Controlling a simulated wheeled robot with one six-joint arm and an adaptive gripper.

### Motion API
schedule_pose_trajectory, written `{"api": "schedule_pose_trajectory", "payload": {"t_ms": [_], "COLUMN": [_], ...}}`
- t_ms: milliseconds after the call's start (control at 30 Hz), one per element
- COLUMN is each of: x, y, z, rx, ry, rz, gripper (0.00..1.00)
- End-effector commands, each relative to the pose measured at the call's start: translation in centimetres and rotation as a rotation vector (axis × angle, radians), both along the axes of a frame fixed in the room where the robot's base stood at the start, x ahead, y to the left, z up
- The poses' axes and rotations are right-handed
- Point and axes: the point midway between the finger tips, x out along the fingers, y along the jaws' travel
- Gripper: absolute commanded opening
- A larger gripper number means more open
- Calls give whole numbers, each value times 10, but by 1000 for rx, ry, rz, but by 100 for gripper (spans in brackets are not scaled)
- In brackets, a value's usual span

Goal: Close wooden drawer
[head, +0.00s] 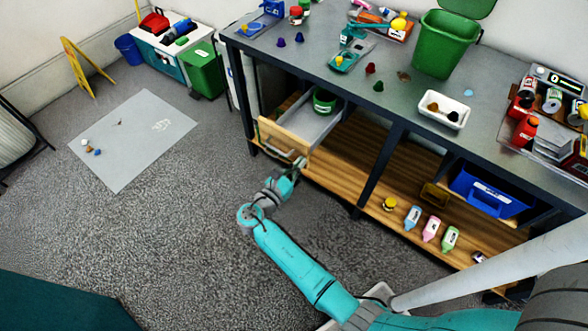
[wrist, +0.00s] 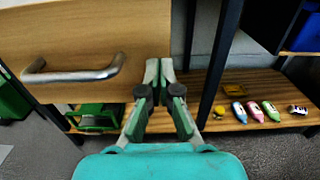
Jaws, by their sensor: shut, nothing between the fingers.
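The wooden drawer (head: 283,143) is pulled out from under the left end of the workbench, and a green round item (head: 324,101) lies inside it. In the wrist view its wooden front (wrist: 100,50) fills the upper left, with a curved metal handle (wrist: 75,73). My gripper (head: 298,165) is at the right end of the drawer front. In the wrist view my gripper (wrist: 160,70) is shut and empty, its tips overlapping the right edge of the front, right of the handle. Whether the tips touch the wood I cannot tell.
A dark bench leg (head: 372,172) stands right of the drawer. A green bin (head: 446,42) stands on top. The carpet (head: 180,230) to the left is mostly clear.

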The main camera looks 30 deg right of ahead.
Motion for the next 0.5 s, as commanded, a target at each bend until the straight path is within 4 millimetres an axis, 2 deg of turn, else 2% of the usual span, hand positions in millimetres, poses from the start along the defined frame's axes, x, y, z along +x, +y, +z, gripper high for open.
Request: {"api": "schedule_pose_trajectory", "payload": {"t_ms": [500], "x": [48], "y": [-130], "z": [1], "rx": [-1], "ry": [-1], "rz": [-5], "gripper": [0]}}
